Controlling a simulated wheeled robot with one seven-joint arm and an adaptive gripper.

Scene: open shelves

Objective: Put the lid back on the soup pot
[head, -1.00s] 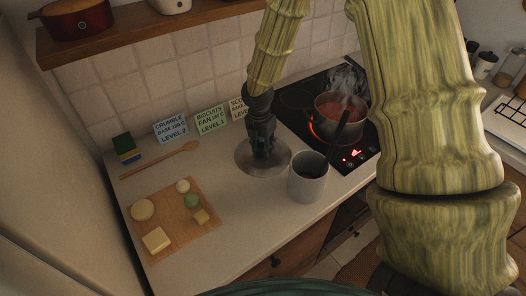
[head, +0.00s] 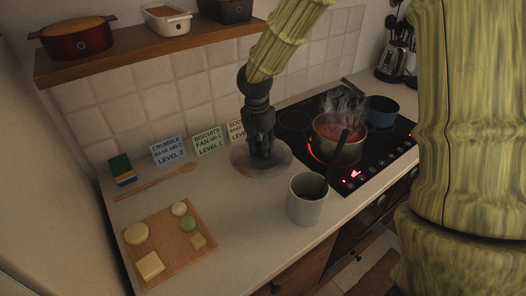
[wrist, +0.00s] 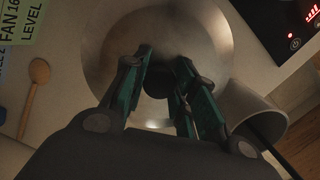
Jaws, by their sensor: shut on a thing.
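The round metal lid (head: 276,164) is at the counter left of the hob, and it fills the upper middle of the wrist view (wrist: 105,50). My gripper (head: 262,158) points down over the lid's middle. Its fingers (wrist: 160,85) are shut on the dark knob. I cannot tell whether the lid is clear of the counter. The soup pot (head: 338,138) stands uncovered on the glowing ring, with red soup and steam.
A grey crock (head: 305,204) with a dark-handled utensil stands close to the lid, towards the pot side. A blue pot (head: 381,110) is at the hob's back right. A cutting board (head: 181,255), wooden spoon (head: 155,182) and propped cards (head: 207,140) lie left.

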